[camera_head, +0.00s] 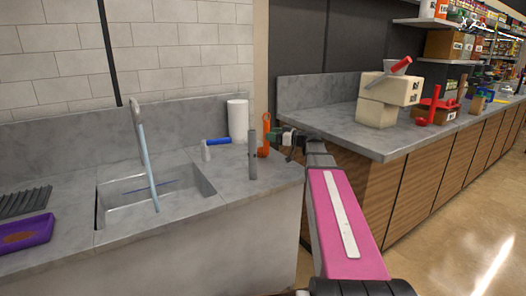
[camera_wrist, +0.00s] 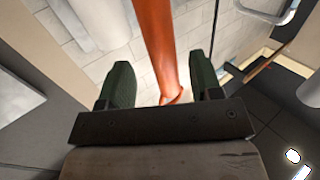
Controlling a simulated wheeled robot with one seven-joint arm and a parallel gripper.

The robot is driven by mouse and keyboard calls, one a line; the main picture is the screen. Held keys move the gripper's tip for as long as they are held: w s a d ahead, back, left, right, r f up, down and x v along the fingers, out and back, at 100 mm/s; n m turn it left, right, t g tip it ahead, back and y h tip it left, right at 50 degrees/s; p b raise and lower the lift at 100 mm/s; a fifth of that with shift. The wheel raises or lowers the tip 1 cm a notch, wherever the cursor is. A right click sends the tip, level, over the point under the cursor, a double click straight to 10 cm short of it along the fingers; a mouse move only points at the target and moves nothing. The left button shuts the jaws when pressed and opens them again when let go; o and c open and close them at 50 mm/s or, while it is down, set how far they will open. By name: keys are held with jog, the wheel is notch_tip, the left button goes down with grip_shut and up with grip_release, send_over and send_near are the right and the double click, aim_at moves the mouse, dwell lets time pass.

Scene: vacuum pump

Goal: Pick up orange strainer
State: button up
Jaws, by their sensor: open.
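The orange strainer (camera_head: 266,123) stands near the right end of the sink counter. Its handle is upright with a ring at the top, and a rounded orange part is low down. My gripper (camera_head: 273,138) is at the handle, coming in from the right. In the wrist view, the orange handle (camera_wrist: 157,45) runs down between the two dark green fingers of my gripper (camera_wrist: 160,82). The fingers are open, with a visible gap on each side of the handle. The strainer's lower part is partly hidden by my gripper in the head view.
A grey upright bar (camera_head: 252,156) stands just left of the strainer. A white paper roll (camera_head: 238,121) and a blue-handled item (camera_head: 217,141) are further left. The sink (camera_head: 112,199) has a tall faucet (camera_head: 147,158). A second counter (camera_head: 340,139) bears beige blocks (camera_head: 377,112).

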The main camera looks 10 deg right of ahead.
jog(key=x, duration=0.5)
jog(key=shift+s+a+r, duration=0.1)
jog(key=shift+a+r, duration=0.05)
grip_shut()
